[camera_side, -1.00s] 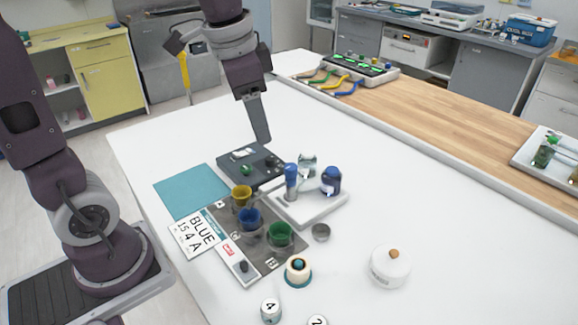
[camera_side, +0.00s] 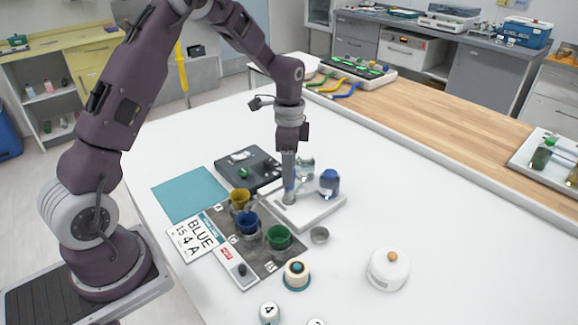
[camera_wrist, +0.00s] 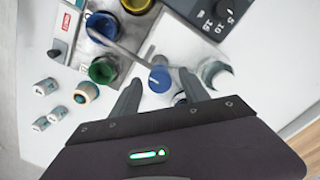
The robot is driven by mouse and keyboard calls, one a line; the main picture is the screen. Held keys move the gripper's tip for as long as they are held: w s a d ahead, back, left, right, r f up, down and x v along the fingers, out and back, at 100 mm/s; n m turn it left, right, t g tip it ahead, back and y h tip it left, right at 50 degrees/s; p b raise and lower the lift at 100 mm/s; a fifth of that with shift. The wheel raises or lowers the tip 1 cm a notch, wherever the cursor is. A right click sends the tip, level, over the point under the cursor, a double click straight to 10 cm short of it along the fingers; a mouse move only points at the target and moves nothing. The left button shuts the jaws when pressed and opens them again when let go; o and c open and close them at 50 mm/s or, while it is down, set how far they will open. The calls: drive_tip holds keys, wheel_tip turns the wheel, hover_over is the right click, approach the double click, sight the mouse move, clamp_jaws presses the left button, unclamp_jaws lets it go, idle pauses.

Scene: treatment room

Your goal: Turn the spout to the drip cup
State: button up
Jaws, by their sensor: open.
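My gripper (camera_side: 289,198) is low over the white stand (camera_side: 318,215), and its fingers hide most of the blue-topped bottle there. In the wrist view my gripper (camera_wrist: 160,78) is open, with one finger on each side of the blue top (camera_wrist: 160,80); I cannot tell whether they touch it. A thin grey spout (camera_wrist: 118,46) runs from beside the blue top toward the blue cup (camera_wrist: 102,27).
A dark blue bottle (camera_side: 329,183) and a clear bottle (camera_wrist: 214,74) stand close to the gripper. Yellow (camera_side: 240,199), blue (camera_side: 247,222) and green (camera_side: 279,237) cups sit on the grey mat. A dark scale-like device (camera_side: 247,168) lies behind. The table's right side is mostly clear.

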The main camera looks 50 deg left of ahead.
clamp_jaws()
drive_tip(key=shift+r, duration=0.1)
idle(1.2)
